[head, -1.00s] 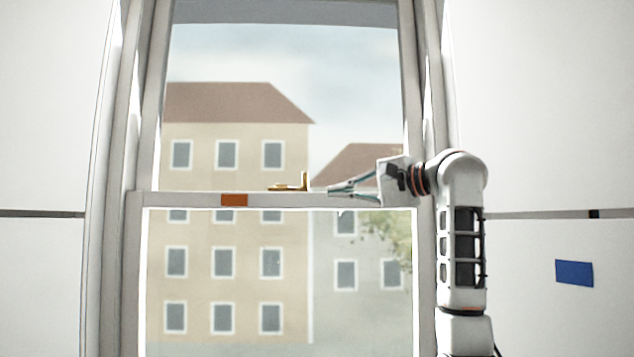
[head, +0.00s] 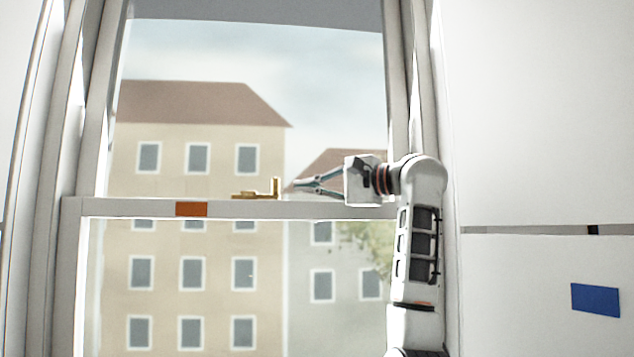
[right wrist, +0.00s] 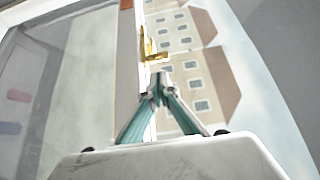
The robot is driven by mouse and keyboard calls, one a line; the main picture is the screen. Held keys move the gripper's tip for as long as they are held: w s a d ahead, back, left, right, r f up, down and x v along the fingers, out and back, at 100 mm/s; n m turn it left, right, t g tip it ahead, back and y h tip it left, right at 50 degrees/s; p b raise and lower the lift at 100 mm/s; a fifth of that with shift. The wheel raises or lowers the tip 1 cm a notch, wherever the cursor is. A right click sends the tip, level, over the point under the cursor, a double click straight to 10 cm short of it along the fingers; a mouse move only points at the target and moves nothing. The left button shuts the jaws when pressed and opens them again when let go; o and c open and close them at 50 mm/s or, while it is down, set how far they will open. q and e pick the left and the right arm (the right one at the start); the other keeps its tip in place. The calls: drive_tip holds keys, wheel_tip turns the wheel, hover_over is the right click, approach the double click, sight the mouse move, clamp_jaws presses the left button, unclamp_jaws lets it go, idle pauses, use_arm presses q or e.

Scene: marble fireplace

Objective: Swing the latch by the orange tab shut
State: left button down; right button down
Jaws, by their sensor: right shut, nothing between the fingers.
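A brass latch (head: 257,193) sits on top of the white window rail (head: 340,210), with a small upright part at its right end. The orange tab (head: 191,209) is on the front face of the rail, left of the latch. My right gripper (head: 300,185) is shut and empty, its fingers pointing left, a little to the right of the latch and apart from it. In the right wrist view the fingertips (right wrist: 160,92) are together just short of the brass latch (right wrist: 150,50). My left gripper is not in view.
The tall white window frame (head: 92,110) stands on the left, with another frame side behind my right arm. A blue patch (head: 595,299) is on the white wall at the right. Painted buildings show behind the glass.

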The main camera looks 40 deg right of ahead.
drive_tip(key=p+x, duration=0.1)
drive_tip(key=x, duration=0.3)
drive_tip(key=shift+w+a, duration=0.1)
drive_tip(key=shift+w, duration=0.45)
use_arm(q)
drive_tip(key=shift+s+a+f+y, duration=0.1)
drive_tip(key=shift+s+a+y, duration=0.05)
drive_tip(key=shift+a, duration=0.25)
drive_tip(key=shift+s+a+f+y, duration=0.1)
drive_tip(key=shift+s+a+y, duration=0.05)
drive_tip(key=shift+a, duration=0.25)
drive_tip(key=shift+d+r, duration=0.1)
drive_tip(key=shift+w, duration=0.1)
